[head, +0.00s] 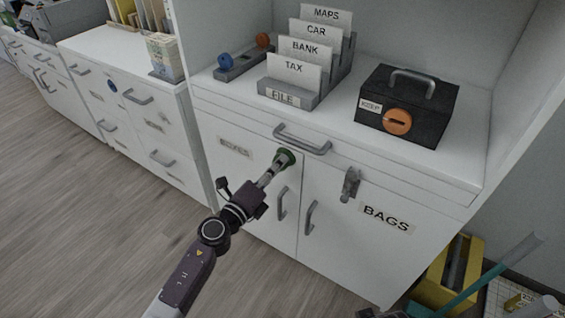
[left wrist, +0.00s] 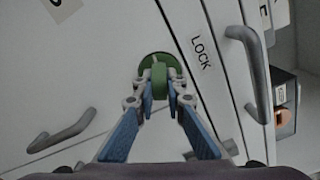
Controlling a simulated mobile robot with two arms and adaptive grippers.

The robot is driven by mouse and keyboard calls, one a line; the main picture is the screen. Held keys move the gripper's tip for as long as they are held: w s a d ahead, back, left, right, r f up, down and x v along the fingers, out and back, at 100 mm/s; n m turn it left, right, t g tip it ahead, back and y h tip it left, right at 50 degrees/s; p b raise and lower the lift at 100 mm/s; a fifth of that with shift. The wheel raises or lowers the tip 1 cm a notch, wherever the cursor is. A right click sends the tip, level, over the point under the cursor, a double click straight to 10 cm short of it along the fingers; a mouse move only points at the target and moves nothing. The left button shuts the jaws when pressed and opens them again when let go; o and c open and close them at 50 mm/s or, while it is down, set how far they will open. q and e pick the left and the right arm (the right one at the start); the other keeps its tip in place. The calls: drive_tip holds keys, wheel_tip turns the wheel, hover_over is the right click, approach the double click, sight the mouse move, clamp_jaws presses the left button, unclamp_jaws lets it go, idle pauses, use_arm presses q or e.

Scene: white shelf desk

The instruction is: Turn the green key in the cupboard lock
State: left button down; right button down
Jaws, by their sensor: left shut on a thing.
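The green key (head: 287,155) is at the lock on the left cupboard door (head: 237,172), below the drawer handle. In the left wrist view the key's green grip (left wrist: 160,82) stands out in front of a round green piece (left wrist: 154,61) on the white door, beside the word LOCK. My left gripper (head: 276,166) reaches it from the front, and its two blue-sided fingers are shut on the grip, one on each side. The keyhole is hidden behind the key. My right gripper's fingers do not show.
Door handles (head: 282,203) and a drawer handle (head: 302,139) stick out close to the key. A metal latch (head: 351,184) is on the BAGS door. A file rack (head: 290,97) and black box (head: 437,107) stand above. A yellow crate (head: 474,263) is on the floor at right.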

use_arm(q)
drive_tip(key=shift+f+m, duration=0.2)
drive_tip(key=shift+m, duration=0.4)
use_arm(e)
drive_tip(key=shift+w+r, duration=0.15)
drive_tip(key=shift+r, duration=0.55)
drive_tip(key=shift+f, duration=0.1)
